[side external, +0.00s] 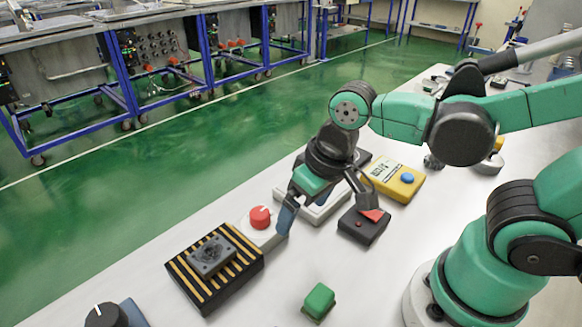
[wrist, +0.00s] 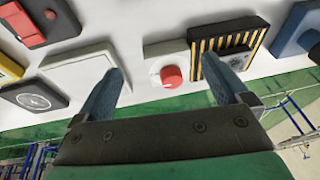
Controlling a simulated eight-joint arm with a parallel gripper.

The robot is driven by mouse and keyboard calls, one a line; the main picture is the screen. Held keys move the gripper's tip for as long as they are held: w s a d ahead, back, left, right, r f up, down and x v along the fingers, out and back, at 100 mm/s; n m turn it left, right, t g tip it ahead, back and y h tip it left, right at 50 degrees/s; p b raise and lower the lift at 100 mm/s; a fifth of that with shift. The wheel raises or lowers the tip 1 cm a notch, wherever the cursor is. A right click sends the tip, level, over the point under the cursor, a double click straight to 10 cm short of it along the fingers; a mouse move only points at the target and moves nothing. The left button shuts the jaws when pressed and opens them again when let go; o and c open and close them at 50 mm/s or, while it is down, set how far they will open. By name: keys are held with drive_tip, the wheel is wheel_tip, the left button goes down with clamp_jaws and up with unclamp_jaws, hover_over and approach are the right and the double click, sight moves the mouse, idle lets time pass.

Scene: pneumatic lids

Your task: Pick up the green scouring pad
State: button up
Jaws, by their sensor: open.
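The green scouring pad (side external: 319,301) is a small green block. It lies on the white bench near the lower middle of the side external view. I cannot make it out in the wrist view. My gripper (side external: 326,208) is above the bench, farther back than the pad and apart from it. Its two blue-grey fingers are spread wide with nothing between them, as the wrist view (wrist: 161,75) also shows.
A red knob on a pale base (side external: 260,217) and a black-and-yellow striped box (side external: 187,287) stand left of my gripper. A dark box (side external: 360,228) and a yellow device (side external: 405,188) are to its right. A blue-black knob unit (side external: 107,315) is lower left. Bare bench surrounds the pad.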

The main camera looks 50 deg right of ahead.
sight(319, 296)
drive_tip(key=s+a+f+g, duration=0.1)
drive_tip(key=s, duration=0.1)
drive_tip(key=s+a+f+g, duration=0.1)
drive_tip(key=s+a+g, duration=0.1)
drive_tip(key=s+a+f+g+h, duration=0.1)
drive_tip(key=s+a+f, duration=0.1)
drive_tip(key=shift+s+g, duration=0.2)
drive_tip(key=shift+g, duration=0.2)
drive_tip(key=shift+s+f, duration=0.2)
drive_tip(key=shift+f, duration=1.05)
drive_tip(key=shift+s+f, duration=0.2)
drive_tip(key=shift+f, duration=1.05)
drive_tip(key=c, duration=1.4)
drive_tip(key=shift+r, duration=0.15)
wheel_tip(319, 296, up, 20)
drive_tip(key=shift+f, duration=0.2)
